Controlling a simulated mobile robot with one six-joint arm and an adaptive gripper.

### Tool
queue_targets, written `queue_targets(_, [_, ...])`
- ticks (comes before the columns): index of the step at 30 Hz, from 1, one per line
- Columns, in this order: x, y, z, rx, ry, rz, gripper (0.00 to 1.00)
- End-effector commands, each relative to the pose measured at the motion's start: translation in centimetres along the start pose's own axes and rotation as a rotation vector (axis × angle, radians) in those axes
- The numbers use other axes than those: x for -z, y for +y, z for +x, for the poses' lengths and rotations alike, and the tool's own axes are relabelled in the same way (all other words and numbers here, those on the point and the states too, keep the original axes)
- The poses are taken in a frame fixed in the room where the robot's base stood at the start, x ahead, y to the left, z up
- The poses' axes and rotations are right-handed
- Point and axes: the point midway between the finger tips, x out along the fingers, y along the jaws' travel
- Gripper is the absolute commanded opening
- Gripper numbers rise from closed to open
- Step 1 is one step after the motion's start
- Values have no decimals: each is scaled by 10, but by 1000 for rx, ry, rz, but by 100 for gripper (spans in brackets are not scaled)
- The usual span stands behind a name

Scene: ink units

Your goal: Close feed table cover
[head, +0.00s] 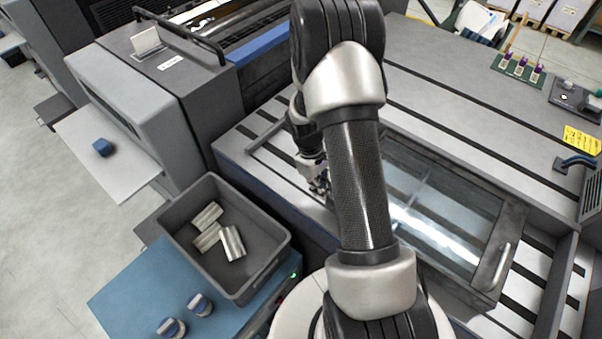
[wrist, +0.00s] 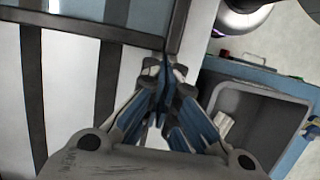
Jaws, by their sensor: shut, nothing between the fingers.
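The feed table cover (head: 435,195) is a clear panel in a dark frame, lying over the striped feed table (head: 235,150). Its pale bar handle (head: 504,266) is at the right end in the head view. My gripper (head: 320,187) is low by the cover's left part, partly hidden by my arm. In the wrist view my gripper (wrist: 165,78) is shut and empty, its tips close to a corner of the cover's dark frame (wrist: 100,30). I cannot tell whether they touch it.
A grey bin (head: 262,240) with several metal cylinders (head: 232,243) sits on a blue cart (head: 130,290) at the left. Blue-capped items (head: 200,304) lie on the cart. The printing machine (head: 180,85) stands behind. A green rack (head: 518,67) is at the far right.

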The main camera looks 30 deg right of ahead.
Motion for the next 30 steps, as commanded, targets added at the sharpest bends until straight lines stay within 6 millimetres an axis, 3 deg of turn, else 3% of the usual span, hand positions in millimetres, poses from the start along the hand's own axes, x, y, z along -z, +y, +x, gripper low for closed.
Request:
queue_targets(1, [-18,-1,3,4,-4,4,0])
queue_targets(6, [-65,0,17,3,-2,4,0])
queue_targets(12, [-104,0,27,2,-1,3,0])
queue_targets(19, [-126,0,32,0,0,1,0])
queue_targets(30, [-130,0,33,2,-4,-1,0])
